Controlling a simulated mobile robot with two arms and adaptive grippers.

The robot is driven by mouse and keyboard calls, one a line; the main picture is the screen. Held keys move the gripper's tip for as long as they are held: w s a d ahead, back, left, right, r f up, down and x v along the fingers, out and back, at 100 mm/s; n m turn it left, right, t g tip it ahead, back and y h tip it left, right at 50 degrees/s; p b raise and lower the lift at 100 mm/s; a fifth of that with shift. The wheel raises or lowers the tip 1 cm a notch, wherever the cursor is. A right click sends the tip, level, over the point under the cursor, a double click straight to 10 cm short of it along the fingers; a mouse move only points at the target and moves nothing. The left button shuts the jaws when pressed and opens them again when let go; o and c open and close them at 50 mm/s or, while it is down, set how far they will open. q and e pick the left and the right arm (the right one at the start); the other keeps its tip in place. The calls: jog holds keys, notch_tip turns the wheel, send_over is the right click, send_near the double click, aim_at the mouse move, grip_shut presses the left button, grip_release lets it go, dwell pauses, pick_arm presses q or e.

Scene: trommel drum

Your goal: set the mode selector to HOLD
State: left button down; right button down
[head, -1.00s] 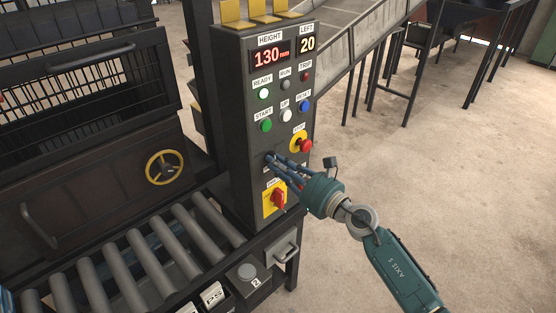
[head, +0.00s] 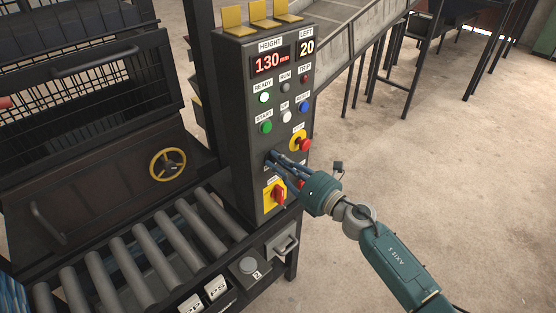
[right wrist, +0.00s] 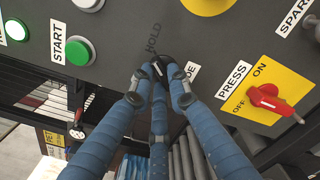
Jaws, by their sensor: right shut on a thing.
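The mode selector (right wrist: 158,64) is a small black knob on the dark control panel (head: 245,165). In the right wrist view the word HOLD is printed just above it, and a white label to its right is partly covered by a finger. My right gripper (right wrist: 160,76) has its blue fingers closed around the knob. In the head view my right gripper (head: 274,159) reaches the panel from the lower right and its fingertips hide the knob. A small white mark shows on the knob, but I cannot tell surely where it points. My left gripper is not in view.
Near the knob are the green START button (head: 266,127), a red mushroom button (head: 305,145) on yellow, and a red rotary switch (head: 279,194) labelled PRESS and ON. Grey rollers (head: 160,245) lie left of the panel. The floor to the right is open.

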jog(key=shift+f+m, duration=0.1)
jog(key=shift+m, duration=0.6)
jog(key=c, duration=1.7)
grip_release()
jog(key=shift+o, duration=0.2)
jog(key=shift+s+d, duration=0.1)
jog(key=shift+d, duration=0.05)
jog(key=v, duration=1.1)
jog(key=shift+s+d, duration=0.25)
